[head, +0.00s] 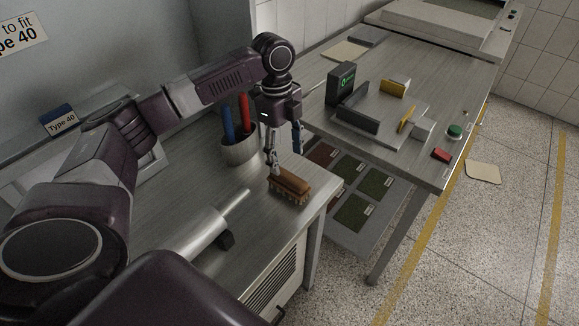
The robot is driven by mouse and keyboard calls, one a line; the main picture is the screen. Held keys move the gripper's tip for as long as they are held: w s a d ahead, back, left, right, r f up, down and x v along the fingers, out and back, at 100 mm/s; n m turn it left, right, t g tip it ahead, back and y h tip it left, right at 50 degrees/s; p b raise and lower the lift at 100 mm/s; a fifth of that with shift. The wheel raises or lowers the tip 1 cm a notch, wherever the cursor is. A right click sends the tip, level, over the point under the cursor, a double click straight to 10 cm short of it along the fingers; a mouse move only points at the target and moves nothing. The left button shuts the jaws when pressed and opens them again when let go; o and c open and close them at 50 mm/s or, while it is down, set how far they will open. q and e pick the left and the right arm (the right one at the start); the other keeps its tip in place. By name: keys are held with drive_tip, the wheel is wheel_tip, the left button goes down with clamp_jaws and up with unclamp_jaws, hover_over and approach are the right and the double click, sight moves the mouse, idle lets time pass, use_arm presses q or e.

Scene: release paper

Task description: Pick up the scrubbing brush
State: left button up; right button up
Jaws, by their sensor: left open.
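The scrubbing brush (291,187) has a brown wooden back and bristles below. It lies on the metal worktop (190,185) near its right edge in the head view. My left gripper (273,169) is open and points down at the brush's left end. Its fingertips are right at the brush; I cannot tell whether they touch it. My right gripper is not in view.
A grey cup (239,151) with blue and red handled tools stands close behind my left gripper. A metal cylinder with a thin rod (200,238) lies in front. A second table (450,110) with a fixture (375,115) stands to the right.

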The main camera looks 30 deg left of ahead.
sight(288, 176)
use_arm(q)
drive_tip(key=shift+w+a+f, duration=0.1)
drive_tip(key=shift+w+f, duration=0.05)
drive_tip(key=shift+f, duration=0.05)
drive_tip(key=shift+s+d+f+p, duration=0.25)
drive_tip(key=shift+s+d+f, duration=0.1)
drive_tip(key=shift+f, duration=0.15)
drive_tip(key=shift+s+d+f+p, duration=0.25)
drive_tip(key=shift+s+f, duration=0.1)
drive_tip(key=shift+f, duration=0.1)
drive_tip(key=f, duration=0.2)
drive_tip(key=shift+s+d+f+p, duration=0.1)
drive_tip(key=shift+d+f+p, duration=0.15)
drive_tip(key=shift+f+p, duration=0.15)
drive_tip(key=shift+f, duration=0.85)
drive_tip(key=c, duration=1.1)
drive_tip(key=shift+c, duration=1)
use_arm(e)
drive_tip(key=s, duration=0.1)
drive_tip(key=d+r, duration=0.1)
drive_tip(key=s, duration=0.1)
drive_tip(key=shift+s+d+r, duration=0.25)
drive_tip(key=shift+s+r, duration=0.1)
